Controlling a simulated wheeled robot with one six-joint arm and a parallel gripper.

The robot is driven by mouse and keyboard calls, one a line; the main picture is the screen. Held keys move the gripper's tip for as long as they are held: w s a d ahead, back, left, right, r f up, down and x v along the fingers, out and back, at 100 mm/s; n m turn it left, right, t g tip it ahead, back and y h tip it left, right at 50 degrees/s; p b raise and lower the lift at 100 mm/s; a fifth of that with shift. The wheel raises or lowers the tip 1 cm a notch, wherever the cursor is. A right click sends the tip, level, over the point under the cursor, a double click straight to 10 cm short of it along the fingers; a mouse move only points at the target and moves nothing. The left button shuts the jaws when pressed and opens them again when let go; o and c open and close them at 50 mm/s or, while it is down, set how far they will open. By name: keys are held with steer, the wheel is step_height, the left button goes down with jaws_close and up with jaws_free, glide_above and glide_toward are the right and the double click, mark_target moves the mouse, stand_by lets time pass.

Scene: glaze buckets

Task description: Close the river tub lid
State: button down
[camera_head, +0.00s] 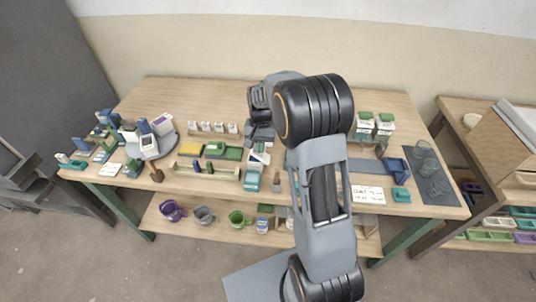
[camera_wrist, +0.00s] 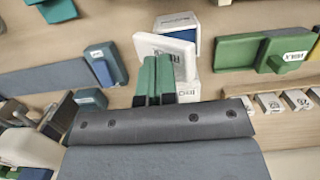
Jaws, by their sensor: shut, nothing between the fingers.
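A small white tub (camera_wrist: 188,91) with a dark printed label, seemingly the river tub, sits just beyond my gripper (camera_wrist: 156,62) in the wrist view. A pale square panel (camera_wrist: 148,44), seemingly its lid, stands tilted up from it. The label is partly hidden and I cannot read it fully. My gripper's two green fingers lie together, shut and empty, in front of the panel; I cannot tell whether they touch it. In the head view the white tub (camera_head: 260,153) shows near mid-table below my dark wrist, and the fingers are hard to make out.
A green tray (camera_wrist: 262,50) and small white labelled pots (camera_wrist: 270,103) stand close by. A teal tub (camera_head: 252,178) is near the front edge. A dark mat (camera_head: 433,188) with wire items lies at right. Cups (camera_head: 204,214) stand on the lower shelf.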

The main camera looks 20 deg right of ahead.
steer(key=shift+w+a, duration=0.15)
steer(key=shift+a, duration=0.1)
steer(key=shift+r, duration=0.1)
step_height(320, 180, up, 7)
steer(key=d+p, duration=0.1)
steer(key=p, duration=0.4)
steer(key=shift+s, duration=0.25)
stand_by(0.9)
steer(key=s+a+r+n+t, duration=0.2)
steer(key=s+r, duration=0.3)
steer(key=s, duration=0.4)
steer(key=s+a+r+n+t, duration=0.2)
steer(key=s+r, duration=0.3)
steer(key=s, duration=0.5)
steer(key=shift+a+r+n+t+h, duration=0.25)
steer(key=shift+r+n+t+h, duration=0.15)
steer(key=shift+n+t, duration=0.5)
